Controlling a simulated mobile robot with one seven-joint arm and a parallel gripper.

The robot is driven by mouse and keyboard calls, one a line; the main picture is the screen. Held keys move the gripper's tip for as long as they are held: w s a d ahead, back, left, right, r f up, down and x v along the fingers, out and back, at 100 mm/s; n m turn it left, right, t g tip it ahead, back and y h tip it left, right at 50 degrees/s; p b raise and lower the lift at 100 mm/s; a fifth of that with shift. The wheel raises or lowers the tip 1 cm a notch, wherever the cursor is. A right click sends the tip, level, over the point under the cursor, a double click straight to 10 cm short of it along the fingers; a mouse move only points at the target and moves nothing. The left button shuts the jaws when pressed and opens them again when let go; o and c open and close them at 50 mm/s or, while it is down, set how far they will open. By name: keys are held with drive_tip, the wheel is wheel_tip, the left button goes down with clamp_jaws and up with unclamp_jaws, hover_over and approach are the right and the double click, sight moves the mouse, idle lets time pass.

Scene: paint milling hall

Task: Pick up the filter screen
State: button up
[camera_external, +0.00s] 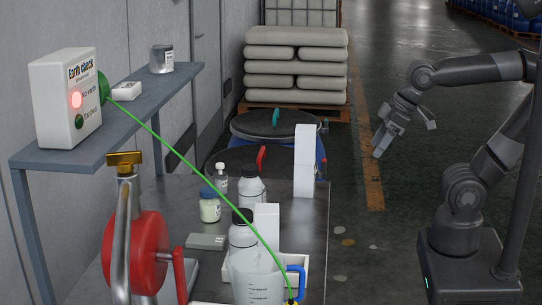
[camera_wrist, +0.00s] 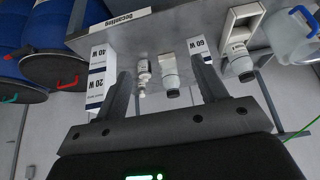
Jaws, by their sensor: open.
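I cannot tell for sure which thing is the filter screen. Tall white boxes (camera_external: 304,160) stand at the bench's far right corner. In the wrist view a white box marked 20 W and 40 W (camera_wrist: 97,75) shows beside the left finger, and a box marked 60 W (camera_wrist: 199,47) by the right finger. A flat grey piece (camera_external: 206,241) lies on the bench near the jars. My gripper (camera_external: 379,152) is open and empty, in the air right of the bench. Its two fingers spread apart in the wrist view (camera_wrist: 164,85).
The steel bench (camera_external: 283,213) holds several bottles and a clear jug (camera_external: 258,279) with a blue handle. Lidded blue drums (camera_external: 272,124) stand behind it. A green cable (camera_external: 190,163) crosses over the bench from the earth check box (camera_external: 60,100). The floor between bench and base is clear.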

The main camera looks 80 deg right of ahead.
drive_tip(key=w+d+r, duration=0.1)
drive_tip(key=w, duration=0.5)
drive_tip(key=w+d+r, duration=0.2)
drive_tip(key=w, duration=0.5)
drive_tip(key=g, duration=0.1)
hover_over(224, 173)
drive_tip(key=s, duration=0.5)
wheel_tip(224, 173, down, 13)
drive_tip(key=x, duration=0.6)
drive_tip(key=shift+w+d+r, duration=0.1)
drive_tip(key=shift+w+d, duration=0.15)
drive_tip(key=shift+d, duration=0.05)
drive_tip(key=shift+a+x, duration=0.15)
drive_tip(key=shift+x, duration=1.15)
drive_tip(key=shift+a+x, duration=0.1)
drive_tip(key=shift+x, duration=1.15)
drive_tip(key=shift+w+r, duration=0.1)
drive_tip(key=shift+w, duration=0.1)
drive_tip(key=c, duration=1.2)
